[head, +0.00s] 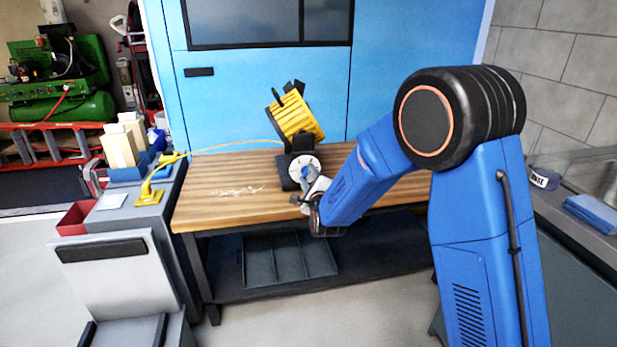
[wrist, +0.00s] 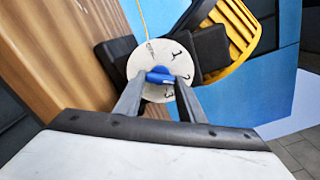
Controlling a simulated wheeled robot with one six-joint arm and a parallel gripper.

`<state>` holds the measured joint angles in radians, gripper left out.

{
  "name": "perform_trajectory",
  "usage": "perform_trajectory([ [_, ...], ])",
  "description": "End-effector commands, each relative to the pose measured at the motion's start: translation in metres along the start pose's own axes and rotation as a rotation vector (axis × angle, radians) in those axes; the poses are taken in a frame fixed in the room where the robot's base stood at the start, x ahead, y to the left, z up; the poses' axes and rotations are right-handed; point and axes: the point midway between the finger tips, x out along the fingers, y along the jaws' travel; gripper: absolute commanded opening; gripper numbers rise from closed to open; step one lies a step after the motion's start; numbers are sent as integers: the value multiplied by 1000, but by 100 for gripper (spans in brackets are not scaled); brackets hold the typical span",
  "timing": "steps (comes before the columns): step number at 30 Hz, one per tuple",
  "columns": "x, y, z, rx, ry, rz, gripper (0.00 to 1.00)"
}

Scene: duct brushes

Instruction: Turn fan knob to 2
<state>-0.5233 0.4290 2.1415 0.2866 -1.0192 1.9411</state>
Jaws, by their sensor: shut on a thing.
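The yellow fan (head: 298,117) stands on the wooden workbench with a black base; part of its yellow body also shows in the wrist view (wrist: 240,52). A round white dial (head: 305,161) sits on the front of the base. In the wrist view the dial (wrist: 141,58) carries dark number marks along its right side, tilted and small. The blue knob (wrist: 160,75) is at the dial's middle. My gripper (wrist: 159,84) is shut on the knob, one finger on each side. In the head view my gripper (head: 311,187) partly hides the dial. Which mark the knob points at I cannot tell.
The wooden workbench (head: 220,189) has free room left of the fan, with pale debris on it. A yellow cord runs from the fan to the left. A grey cabinet (head: 115,222) stands left of the bench. A blue panelled wall (head: 250,105) is behind.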

Motion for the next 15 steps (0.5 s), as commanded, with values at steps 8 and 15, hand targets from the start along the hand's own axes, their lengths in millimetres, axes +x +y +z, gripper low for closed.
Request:
perform_trajectory([
  [8,-1,2,-2,0,3,4,14],
  [15,-1,1,-1,0,2,3,55],
])
